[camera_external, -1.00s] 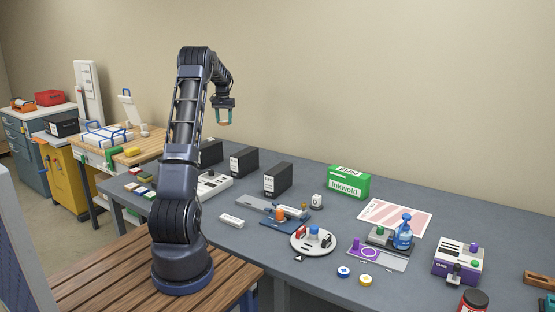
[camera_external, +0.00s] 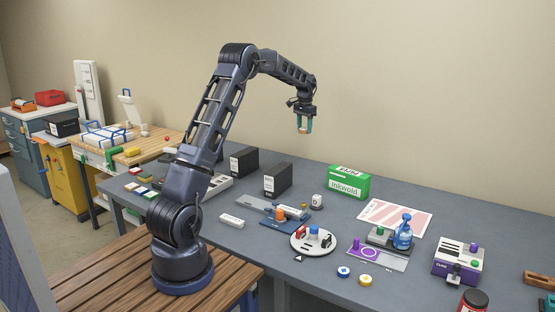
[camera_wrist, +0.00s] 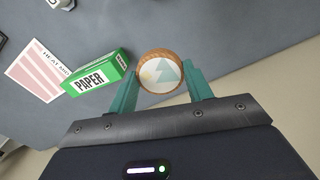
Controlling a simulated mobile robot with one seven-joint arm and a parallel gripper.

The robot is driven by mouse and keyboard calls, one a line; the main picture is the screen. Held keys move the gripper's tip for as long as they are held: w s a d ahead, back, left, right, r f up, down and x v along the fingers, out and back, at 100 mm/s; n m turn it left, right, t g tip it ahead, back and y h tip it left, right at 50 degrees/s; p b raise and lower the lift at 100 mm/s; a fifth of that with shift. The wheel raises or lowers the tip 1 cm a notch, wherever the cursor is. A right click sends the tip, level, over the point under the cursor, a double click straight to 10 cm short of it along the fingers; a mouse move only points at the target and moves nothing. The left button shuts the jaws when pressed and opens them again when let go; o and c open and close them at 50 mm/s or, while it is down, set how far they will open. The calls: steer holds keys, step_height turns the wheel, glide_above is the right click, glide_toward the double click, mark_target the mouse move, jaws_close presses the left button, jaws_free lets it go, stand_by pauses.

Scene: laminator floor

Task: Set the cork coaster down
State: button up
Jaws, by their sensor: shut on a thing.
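The cork coaster (camera_wrist: 161,71) is a round disc with a brown rim and a pale face with a green mountain-like picture. It sits between the two teal fingers of my gripper (camera_wrist: 162,88) in the wrist view. My gripper (camera_external: 303,127) is shut on it and holds it high above the grey table (camera_external: 335,212) in the external view. There the coaster is a small brownish shape between the fingertips, too small to make out well.
A green box (camera_external: 348,182) stands at the back of the table, beside a pink-striped sheet (camera_external: 396,217). Dark boxes (camera_external: 277,180) stand to the left. Bare table lies between some items.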

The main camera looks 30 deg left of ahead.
steer(key=m, duration=0.1)
glide_above(313, 184)
steer(key=f, duration=2.5)
steer(key=shift+w+a, duration=0.1)
steer(key=shift+w, duration=0.15)
steer(key=shift+f, duration=0.1)
steer(key=o, duration=0.9)
steer(key=shift+o, duration=0.2)
